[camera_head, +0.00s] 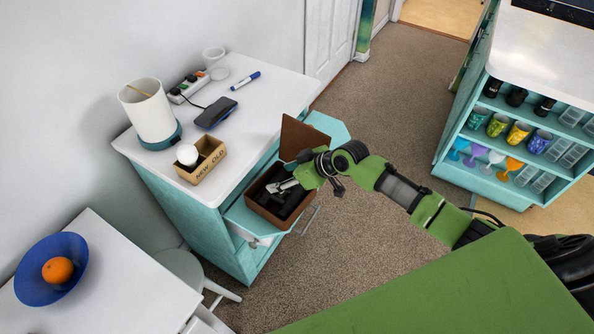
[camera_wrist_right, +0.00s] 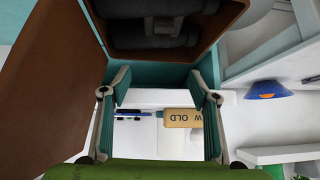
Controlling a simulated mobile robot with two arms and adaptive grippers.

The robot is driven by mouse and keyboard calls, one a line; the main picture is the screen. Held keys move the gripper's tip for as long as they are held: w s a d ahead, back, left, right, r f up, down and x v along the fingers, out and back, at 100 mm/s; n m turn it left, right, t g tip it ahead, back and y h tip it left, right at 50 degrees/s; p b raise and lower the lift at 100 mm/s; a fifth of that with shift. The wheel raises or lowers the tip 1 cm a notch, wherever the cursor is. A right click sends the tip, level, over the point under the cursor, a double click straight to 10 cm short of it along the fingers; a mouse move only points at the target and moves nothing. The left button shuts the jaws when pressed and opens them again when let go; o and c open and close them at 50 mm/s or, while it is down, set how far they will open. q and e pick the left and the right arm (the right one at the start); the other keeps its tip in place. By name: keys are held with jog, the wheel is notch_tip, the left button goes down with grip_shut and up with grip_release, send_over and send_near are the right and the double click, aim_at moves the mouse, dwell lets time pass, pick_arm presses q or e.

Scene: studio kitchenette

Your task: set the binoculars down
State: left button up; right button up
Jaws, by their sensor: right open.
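The black binoculars (camera_head: 279,204) lie inside a brown box (camera_head: 258,209) with its lid open. The box sits in the pulled-out drawer of the teal cabinet. In the right wrist view the dark binoculars (camera_wrist_right: 152,34) show inside the box at the top. My right gripper (camera_head: 284,187) is over the box in the head view, partly covering the binoculars. In the right wrist view my right gripper (camera_wrist_right: 163,86) has its fingers wide apart with nothing between them. My left gripper is not in view.
The cabinet's white top (camera_head: 245,120) holds a lamp (camera_head: 150,110), a small labelled box (camera_head: 203,158), a phone (camera_head: 215,112), a marker (camera_head: 246,80) and a power strip (camera_head: 188,88). A blue bowl (camera_head: 37,287) with an orange stands lower left. Carpet beyond the drawer is clear.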

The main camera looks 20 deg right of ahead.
jog(key=b+v, duration=0.2)
jog(key=v, duration=1)
jog(key=shift+a+r, duration=0.1)
